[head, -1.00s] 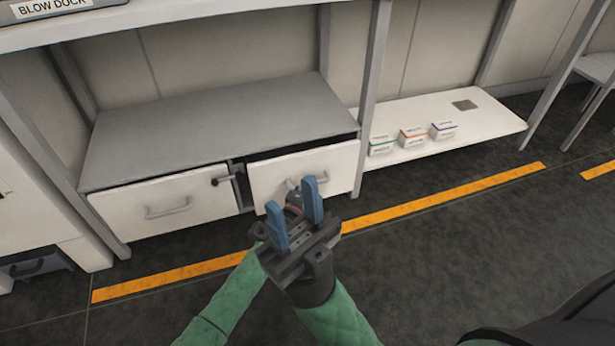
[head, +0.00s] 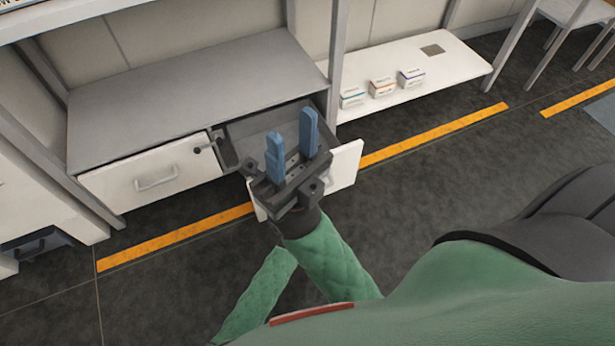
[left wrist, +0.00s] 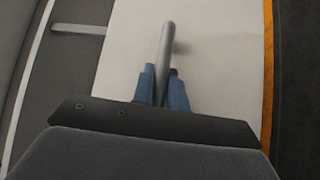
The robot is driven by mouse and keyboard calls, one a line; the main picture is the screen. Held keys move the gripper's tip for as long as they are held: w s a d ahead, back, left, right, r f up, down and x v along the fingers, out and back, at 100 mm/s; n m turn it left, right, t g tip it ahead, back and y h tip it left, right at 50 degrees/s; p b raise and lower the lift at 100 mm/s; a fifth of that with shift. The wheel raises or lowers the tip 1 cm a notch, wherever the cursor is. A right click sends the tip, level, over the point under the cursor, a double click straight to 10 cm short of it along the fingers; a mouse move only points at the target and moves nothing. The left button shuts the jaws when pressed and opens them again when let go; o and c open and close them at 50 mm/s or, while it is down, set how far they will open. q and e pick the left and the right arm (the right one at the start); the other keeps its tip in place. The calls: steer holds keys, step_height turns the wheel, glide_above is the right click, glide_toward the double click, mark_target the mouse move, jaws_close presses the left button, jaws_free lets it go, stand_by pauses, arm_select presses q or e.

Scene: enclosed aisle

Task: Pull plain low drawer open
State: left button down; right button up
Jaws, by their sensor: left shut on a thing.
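The plain low drawer's white front (head: 345,166) is at the right of the cabinet in the head view. The drawer stands partly pulled out and its grey inside (head: 262,125) shows, apparently empty. In the left wrist view, my left gripper (left wrist: 161,85) has its blue fingers on either side of the bar handle (left wrist: 167,40) and is shut on it, with the white drawer front (left wrist: 220,60) behind. My right gripper (head: 291,125), blue fingers apart and empty, is above the drawer in the head view and hides the handle and most of my left gripper.
A closed drawer (head: 150,178) with a handle is to the left, a dark latch (head: 205,147) at its right end. A low white shelf (head: 440,75) holds small boxes (head: 382,88). Grey posts (head: 338,60) stand alongside. The dark floor (head: 430,165) is clear.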

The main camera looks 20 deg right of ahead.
arm_select(q)
steer(key=shift+s, duration=0.6)
steer(key=c, duration=1.4)
jaws_free()
steer(key=p+v, duration=0.1)
steer(key=v, duration=0.7)
steer(key=shift+w, duration=0.1)
steer(key=shift+f, duration=0.1)
